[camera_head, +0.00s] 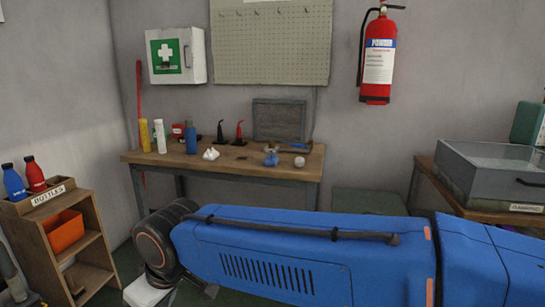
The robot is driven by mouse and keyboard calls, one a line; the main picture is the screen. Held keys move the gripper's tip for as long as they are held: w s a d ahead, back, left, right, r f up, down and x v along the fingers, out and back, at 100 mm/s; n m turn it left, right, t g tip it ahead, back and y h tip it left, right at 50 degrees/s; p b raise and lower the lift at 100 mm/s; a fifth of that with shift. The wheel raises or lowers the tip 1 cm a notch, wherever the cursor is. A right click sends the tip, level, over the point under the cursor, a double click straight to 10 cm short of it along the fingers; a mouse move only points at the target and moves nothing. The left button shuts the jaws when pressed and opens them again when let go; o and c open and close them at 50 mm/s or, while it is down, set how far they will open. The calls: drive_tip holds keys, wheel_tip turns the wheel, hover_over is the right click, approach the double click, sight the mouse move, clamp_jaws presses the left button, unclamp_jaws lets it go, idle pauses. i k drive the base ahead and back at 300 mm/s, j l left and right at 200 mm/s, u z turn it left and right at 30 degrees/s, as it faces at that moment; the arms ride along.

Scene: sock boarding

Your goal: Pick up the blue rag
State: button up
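A small crumpled blue rag (271,159) lies on the wooden workbench (240,172) against the back wall, right of the middle of its top. A pale crumpled thing (210,154) lies to its left, and a small pale ball (299,161) sits to its right. My large blue arm crosses the foreground, in front of and below the bench. Its dark joint is at the lower left. I cannot make out my gripper's fingers in this view. The rag lies apart from the visible arm.
Bottles (191,138), a blue-handled tool (297,147) and a dark panel (279,120) crowd the bench. A fire extinguisher (378,60) hangs on the wall.

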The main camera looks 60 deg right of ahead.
sight(271, 160)
drive_tip(key=z, duration=1.5)
